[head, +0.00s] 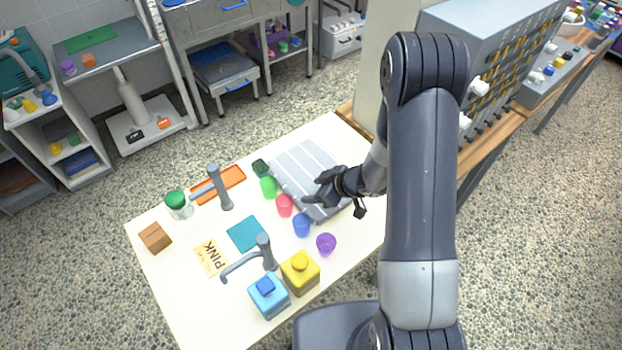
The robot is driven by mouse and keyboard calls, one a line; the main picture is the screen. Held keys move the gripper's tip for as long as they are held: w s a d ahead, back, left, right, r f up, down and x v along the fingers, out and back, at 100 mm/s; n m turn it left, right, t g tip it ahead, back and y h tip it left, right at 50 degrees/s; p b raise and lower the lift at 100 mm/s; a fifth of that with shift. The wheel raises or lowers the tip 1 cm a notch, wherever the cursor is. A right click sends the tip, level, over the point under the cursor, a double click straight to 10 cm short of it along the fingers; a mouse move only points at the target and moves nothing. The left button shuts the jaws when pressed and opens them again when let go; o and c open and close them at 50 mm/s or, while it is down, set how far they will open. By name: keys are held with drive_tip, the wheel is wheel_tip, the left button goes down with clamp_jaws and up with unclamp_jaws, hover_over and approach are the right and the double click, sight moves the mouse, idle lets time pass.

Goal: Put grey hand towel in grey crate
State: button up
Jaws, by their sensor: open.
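A flat grey ribbed thing (300,165) lies on the white table, towards its back right. It looks like a shallow tray with long divisions; I cannot tell whether it is the grey crate. I cannot make out a separate grey hand towel. My gripper (314,190) is open, over the front part of the ribbed thing with its fingers pointing left. I see nothing between the fingers, and I cannot tell whether they touch the thing below. My gripper and forearm hide part of its right side.
Green, red, blue and purple cups (326,243) stand in a row left of and below my gripper. Two grey posts with arms (266,252), an orange tray (218,185), a teal cloth (244,234), yellow and blue boxes (268,296) and a brown block (155,238) share the table.

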sight(301, 192)
drive_tip(key=shift+d+p+x, duration=0.2)
drive_tip(key=shift+p+x, duration=0.35)
drive_tip(key=shift+x, duration=2.25)
drive_tip(key=shift+w+f, duration=0.1)
drive_tip(key=shift+f, duration=0.05)
clamp_jaws()
